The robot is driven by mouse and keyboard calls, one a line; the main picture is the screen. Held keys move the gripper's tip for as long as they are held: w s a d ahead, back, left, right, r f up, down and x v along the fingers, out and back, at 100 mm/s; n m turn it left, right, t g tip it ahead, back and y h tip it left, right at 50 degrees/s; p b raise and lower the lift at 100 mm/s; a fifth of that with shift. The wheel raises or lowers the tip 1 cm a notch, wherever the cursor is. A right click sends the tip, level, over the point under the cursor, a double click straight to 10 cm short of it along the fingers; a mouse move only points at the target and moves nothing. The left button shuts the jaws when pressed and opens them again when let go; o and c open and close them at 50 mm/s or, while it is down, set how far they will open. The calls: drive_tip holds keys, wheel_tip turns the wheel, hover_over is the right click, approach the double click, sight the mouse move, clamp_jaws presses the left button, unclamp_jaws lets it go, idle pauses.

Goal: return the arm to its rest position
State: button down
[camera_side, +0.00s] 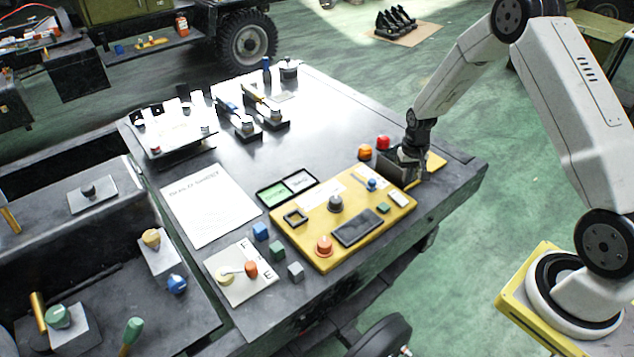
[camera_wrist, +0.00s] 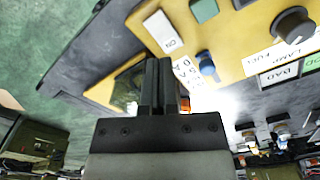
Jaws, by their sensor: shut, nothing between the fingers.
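My arm reaches from its yellow base at the right over the dark table. My gripper (camera_side: 421,170) points down at the table's right part, behind the yellow control panel (camera_side: 318,248). In the wrist view the two dark fingers of my gripper (camera_wrist: 160,72) are together with nothing between them. The fingers appear close to the panel's edge. I cannot tell whether the fingertips touch anything.
A red ball-like piece (camera_side: 383,142) and an orange one (camera_side: 365,152) lie near the box. A white sheet (camera_side: 210,205) lies left. The table's middle is clear.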

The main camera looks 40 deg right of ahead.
drive_tip(key=s+a+r+n+t, duration=0.1)
drive_tip(key=s+a+r+n, duration=0.3)
drive_tip(key=a+r, duration=0.65)
drive_tip(key=s+a+r+n+t, duration=0.1)
drive_tip(key=s+a+r, duration=0.5)
drive_tip(key=s, duration=0.4)
drive_tip(key=shift+s+a+n+t, duration=0.3)
drive_tip(key=shift+s+a+n, duration=0.05)
drive_tip(key=shift+a+n, duration=0.05)
